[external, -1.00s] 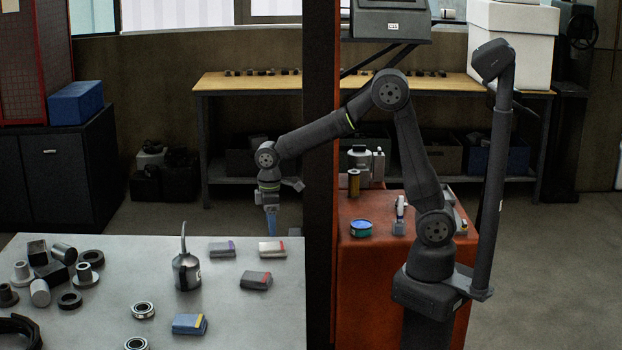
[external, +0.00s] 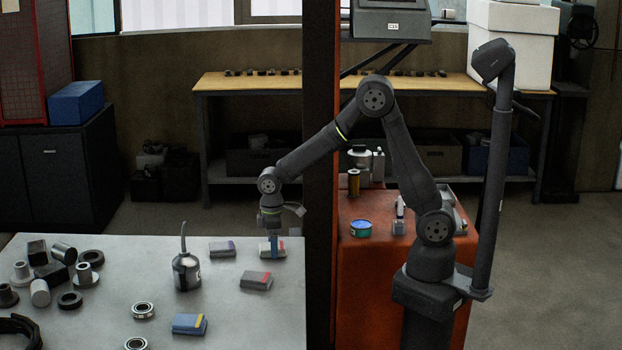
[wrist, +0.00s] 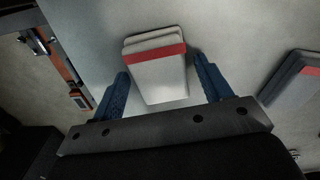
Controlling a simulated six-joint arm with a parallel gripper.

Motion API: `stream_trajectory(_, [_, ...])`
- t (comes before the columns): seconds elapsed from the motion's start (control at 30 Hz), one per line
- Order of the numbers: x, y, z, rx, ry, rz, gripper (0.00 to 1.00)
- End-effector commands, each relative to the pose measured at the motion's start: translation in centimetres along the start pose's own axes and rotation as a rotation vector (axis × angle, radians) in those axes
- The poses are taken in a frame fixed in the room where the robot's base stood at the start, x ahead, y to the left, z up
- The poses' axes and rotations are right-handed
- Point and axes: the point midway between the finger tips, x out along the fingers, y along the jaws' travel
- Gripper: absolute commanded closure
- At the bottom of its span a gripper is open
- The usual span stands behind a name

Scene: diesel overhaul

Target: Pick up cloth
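A pale folded cloth with a red stripe (external: 264,250) lies near the right end of the grey table (external: 230,310). My gripper (external: 275,247) is down at this cloth. In the wrist view the same cloth (wrist: 158,78) lies between the two blue fingers of my gripper (wrist: 160,82). The fingers are apart, with a gap showing on each side of the cloth. A grey folded cloth with a red stripe (external: 256,280), one with a purple edge (external: 222,248) and a blue one with a yellow stripe (external: 189,324) lie nearby.
An oil can (external: 186,271) with an upright spout stands left of the cloths. Bearing rings (external: 143,310) and several metal parts lie on the left of the table. A red cabinet (external: 370,275) is on the right.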

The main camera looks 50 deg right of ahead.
Motion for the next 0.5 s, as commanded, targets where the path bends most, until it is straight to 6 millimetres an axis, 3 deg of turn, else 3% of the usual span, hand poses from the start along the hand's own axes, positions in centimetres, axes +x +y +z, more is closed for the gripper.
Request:
stream_trajectory(0.03, [-0.02, 0.00, -0.01, 0.000, 0.000, 0.000, 0.39])
stream_trajectory(0.2, [-0.03, 0.01, -0.01, 0.000, 0.000, 0.000, 0.68])
stream_trajectory(0.5, [-0.26, 0.01, -0.03, 0.000, 0.001, 0.000, 0.68])
